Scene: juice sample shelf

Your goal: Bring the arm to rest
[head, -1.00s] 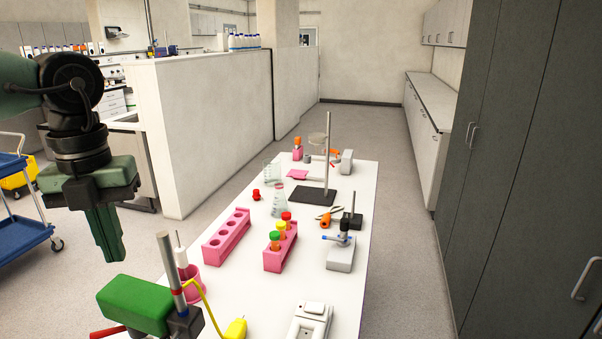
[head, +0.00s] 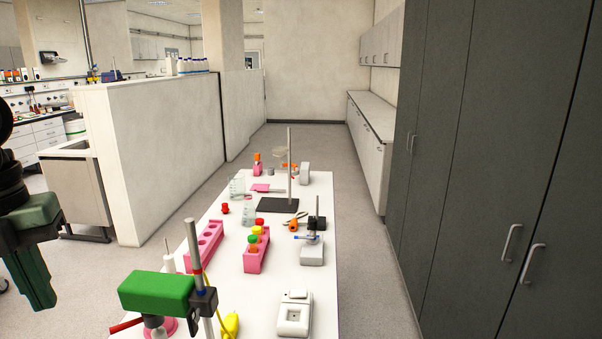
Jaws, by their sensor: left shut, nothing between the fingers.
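My left gripper (head: 34,280) hangs at the left edge of the head view, fingers pointing down. Its fingers are together with nothing between them. It is in the air left of the white table (head: 270,275), apart from everything on it. Most of the left arm is cut off by the picture's edge. My right gripper is not in view.
The table holds two pink racks (head: 205,245), one with capped tubes (head: 257,233), a stand (head: 290,170), a white device (head: 293,314) and a green clamp-like block (head: 157,292) on a rod. Dark cabinets (head: 480,150) line the right; floor aisles flank the table.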

